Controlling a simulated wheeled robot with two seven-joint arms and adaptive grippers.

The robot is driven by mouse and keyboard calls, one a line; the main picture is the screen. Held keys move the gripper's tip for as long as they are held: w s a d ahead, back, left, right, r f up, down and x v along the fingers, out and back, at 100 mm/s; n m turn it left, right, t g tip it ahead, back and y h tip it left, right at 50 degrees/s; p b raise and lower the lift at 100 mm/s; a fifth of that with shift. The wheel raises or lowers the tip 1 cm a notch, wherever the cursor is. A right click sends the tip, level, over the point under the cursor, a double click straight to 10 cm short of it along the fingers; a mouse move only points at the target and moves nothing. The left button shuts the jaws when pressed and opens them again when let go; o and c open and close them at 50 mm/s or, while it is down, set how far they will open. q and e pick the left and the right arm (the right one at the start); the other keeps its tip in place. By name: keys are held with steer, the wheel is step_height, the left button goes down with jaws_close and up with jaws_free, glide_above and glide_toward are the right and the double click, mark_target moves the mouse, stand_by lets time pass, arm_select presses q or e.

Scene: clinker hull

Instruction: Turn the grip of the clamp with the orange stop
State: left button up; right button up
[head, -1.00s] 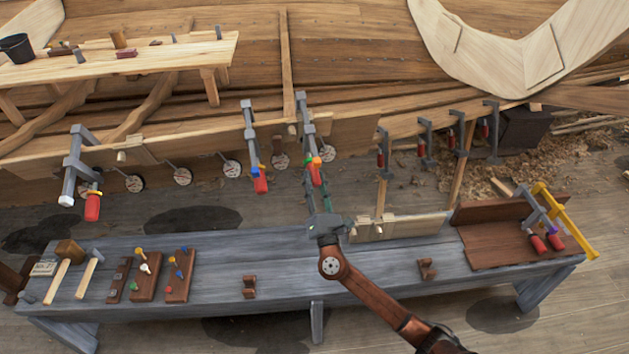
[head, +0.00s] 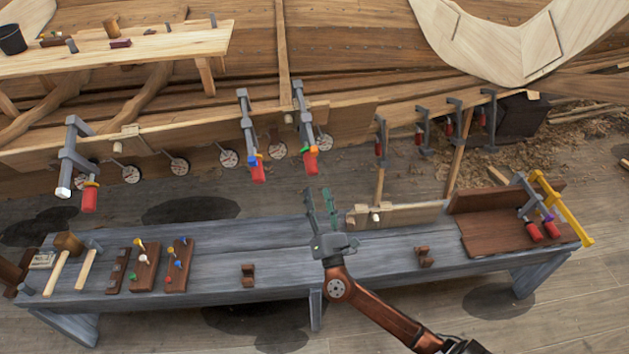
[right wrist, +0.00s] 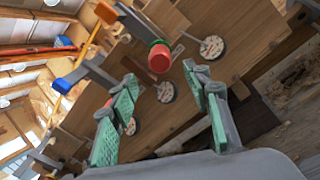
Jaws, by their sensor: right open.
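The clamp (head: 304,122) with the orange stop hangs on the hull's plank edge, right of the middle clamp. Its red grip (head: 311,164) points down, with a green collar above it and the orange stop (head: 299,151) beside it on the bar end. In the right wrist view the red grip (right wrist: 159,59) lies ahead, beyond my fingertips, and the orange stop (right wrist: 106,13) is at upper left. My right gripper (head: 317,198) is open and empty, below and apart from the grip; its green-padded fingers frame the right wrist view (right wrist: 160,85). My left gripper is not in view.
A similar clamp with a blue stop (head: 245,125) hangs close on the left; its blue end (right wrist: 62,87) shows in the wrist view. Open floor lies between bench and hull.

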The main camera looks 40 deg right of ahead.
steer(key=shift+v, duration=1.55)
